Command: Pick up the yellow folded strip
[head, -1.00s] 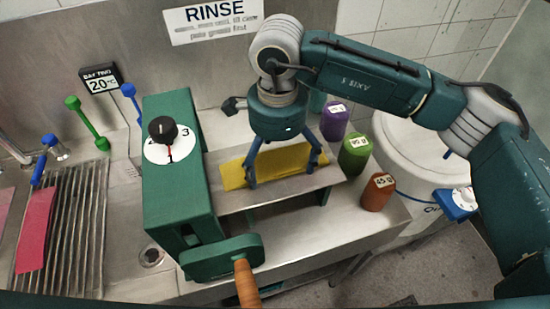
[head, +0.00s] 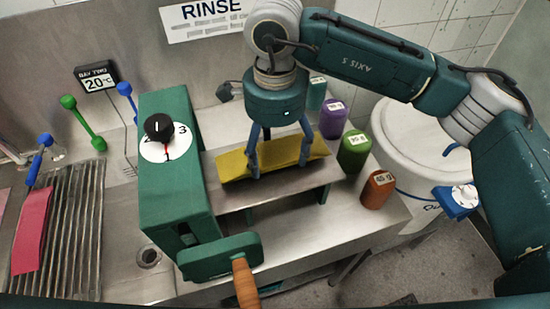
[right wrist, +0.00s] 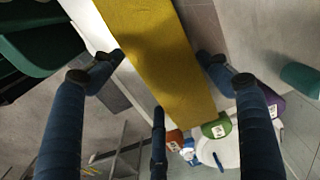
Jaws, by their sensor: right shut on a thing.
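The yellow folded strip (head: 225,167) lies across the steel shelf to the right of the green machine, long side running left to right. My right gripper (head: 279,170) points down over its middle, its fingers shut on the strip. In the right wrist view the yellow strip (right wrist: 165,60) runs between the blue fingers of the right gripper (right wrist: 160,70). I cannot tell how much gap there is between the strip and the shelf. My left gripper is not in view.
The green machine (head: 175,200) with its dial and wooden-handled crank stands close on the left. Purple (head: 332,118), green (head: 354,151) and orange (head: 378,189) weighted containers stand right of the shelf. A white bucket (head: 410,150) is beyond. A pink strip (head: 32,230) lies on the rack.

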